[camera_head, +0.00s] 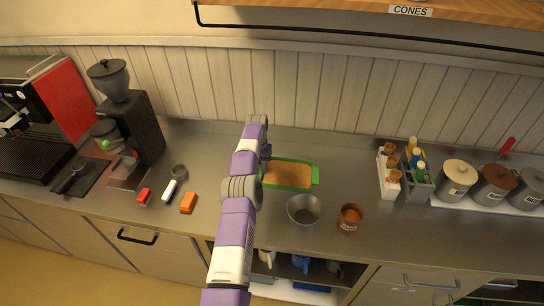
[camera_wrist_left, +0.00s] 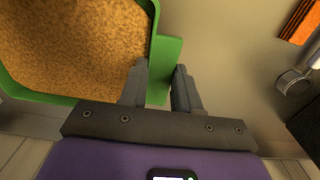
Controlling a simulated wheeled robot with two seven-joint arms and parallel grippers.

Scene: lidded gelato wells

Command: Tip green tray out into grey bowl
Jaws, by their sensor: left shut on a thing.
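The green tray (camera_head: 315,175), filled with a brown crumbly material, is level at the middle of the steel counter. I cannot tell whether it touches the counter. In the left wrist view, its green end tab (camera_wrist_left: 168,52) lies between the fingers of my left gripper (camera_wrist_left: 160,82), which is shut on it. In the head view, the left gripper (camera_head: 266,163) is at the tray's left end, partly hidden by my arm. The grey bowl (camera_head: 304,210) stands in front of the tray, to its right, and looks empty. My right gripper is not in view.
A brown tub (camera_head: 350,218) stands right of the bowl. An orange block (camera_head: 188,203), a white-handled tool (camera_head: 169,190) and a metal ring (camera_head: 179,172) lie left of my arm. A bottle caddy (camera_head: 418,186) and lidded pots (camera_head: 457,180) stand at right.

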